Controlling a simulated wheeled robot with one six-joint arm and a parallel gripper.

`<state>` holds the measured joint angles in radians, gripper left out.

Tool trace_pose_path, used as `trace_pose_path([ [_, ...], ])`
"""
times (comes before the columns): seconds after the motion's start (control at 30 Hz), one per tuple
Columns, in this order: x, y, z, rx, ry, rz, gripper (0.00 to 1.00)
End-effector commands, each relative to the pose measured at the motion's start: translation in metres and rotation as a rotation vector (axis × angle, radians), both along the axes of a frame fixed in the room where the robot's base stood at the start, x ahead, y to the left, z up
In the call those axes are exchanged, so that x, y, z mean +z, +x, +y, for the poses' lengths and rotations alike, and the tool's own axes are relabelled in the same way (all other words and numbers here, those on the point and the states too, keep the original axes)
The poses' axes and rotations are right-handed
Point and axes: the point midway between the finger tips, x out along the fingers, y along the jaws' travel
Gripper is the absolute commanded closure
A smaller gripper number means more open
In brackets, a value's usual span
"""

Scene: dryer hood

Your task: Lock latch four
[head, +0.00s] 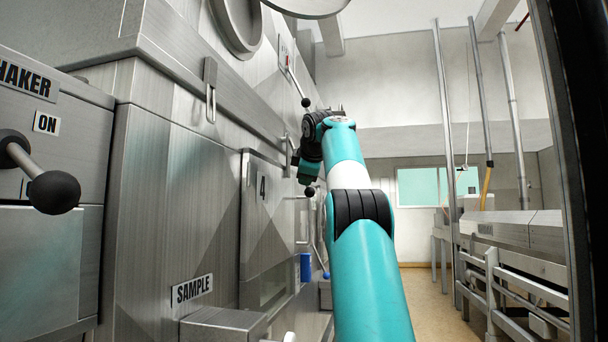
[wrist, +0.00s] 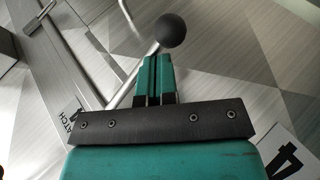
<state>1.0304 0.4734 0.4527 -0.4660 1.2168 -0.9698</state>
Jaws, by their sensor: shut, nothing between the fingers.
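A lever with a dark ball knob (wrist: 171,30) shows in the wrist view, its pale rod running down to the left behind my fingers. A plate reading "LATCH" (wrist: 72,118) and a white plate with a "4" (wrist: 287,158) lie on the steel face near it. My gripper (wrist: 155,60) is shut and empty, its teal fingertips just below the ball; I cannot tell whether they touch the lever. In the head view my gripper (head: 307,175) is beside the steel wall, with a dark knob (head: 309,191) just below it. The lever's base is partly hidden.
Another ball-ended lever (head: 306,103) is above the gripper. A shaker lever (head: 52,191) juts out at left, and a "SAMPLE" box (head: 222,325) stands low. Railings (head: 510,290) line the right; the aisle floor between is clear.

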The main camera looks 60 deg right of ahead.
Motion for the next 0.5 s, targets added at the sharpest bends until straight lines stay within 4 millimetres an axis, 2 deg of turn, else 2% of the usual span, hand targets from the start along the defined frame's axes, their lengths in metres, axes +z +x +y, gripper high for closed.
trace_pose_path([
  [0.5, -0.0037, 0.0015, -0.0063, -0.003, 0.004, 0.001, 1.0],
])
